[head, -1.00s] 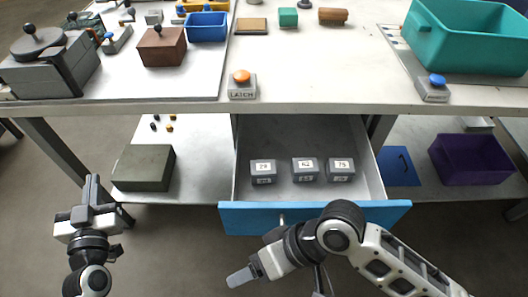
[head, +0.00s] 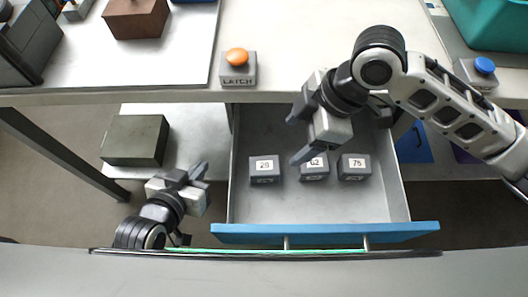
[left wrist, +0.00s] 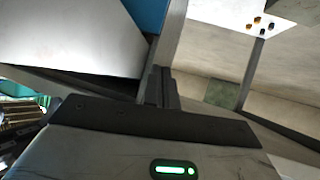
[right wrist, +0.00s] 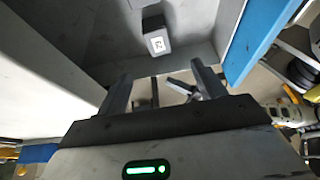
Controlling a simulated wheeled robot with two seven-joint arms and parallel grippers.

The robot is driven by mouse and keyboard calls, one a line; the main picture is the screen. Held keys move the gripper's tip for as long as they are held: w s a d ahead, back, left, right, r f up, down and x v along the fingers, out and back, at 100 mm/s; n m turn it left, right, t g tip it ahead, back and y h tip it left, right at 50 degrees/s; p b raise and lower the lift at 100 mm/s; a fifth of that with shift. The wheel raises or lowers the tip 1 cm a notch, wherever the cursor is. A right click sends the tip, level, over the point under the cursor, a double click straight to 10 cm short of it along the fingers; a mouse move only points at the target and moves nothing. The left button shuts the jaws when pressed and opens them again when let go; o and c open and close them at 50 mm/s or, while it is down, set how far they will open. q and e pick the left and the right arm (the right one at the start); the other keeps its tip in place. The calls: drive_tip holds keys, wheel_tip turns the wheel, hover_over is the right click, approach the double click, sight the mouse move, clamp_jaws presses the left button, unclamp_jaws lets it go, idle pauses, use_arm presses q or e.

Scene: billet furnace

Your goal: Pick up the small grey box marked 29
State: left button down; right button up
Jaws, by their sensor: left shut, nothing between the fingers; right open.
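Three small grey boxes stand in a row in the open drawer (head: 310,205). The left box (head: 264,174) carries a label that reads like 29; the middle box (head: 314,174) reads 62 and the right box (head: 354,173) reads 75. My right gripper (head: 296,136) is open and empty above the drawer, between the left and middle boxes in the picture. In the right wrist view its fingers (right wrist: 163,88) are apart, with one labelled box (right wrist: 156,35) beyond them, its number unclear. My left gripper (head: 198,174) is shut and empty, left of the drawer; its fingers show in the left wrist view (left wrist: 160,86).
The blue drawer front (head: 325,234) faces me. The tabletop edge (head: 150,96) overhangs the drawer's back. A dark green box (head: 135,140) is on the lower shelf at left. An orange latch button (head: 237,58) and a blue button (head: 484,66) sit on the table.

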sight(267, 165)
drive_tip(key=x, duration=0.5)
drive_tip(key=b+x, duration=0.1)
drive_tip(key=x, duration=0.9)
drive_tip(key=shift+w+f+b, duration=0.2)
drive_tip(key=shift+f+b, duration=0.15)
drive_tip(key=shift+f, duration=0.05)
drive_tip(key=shift+r, duration=0.1)
drive_tip(key=c, duration=1.2)
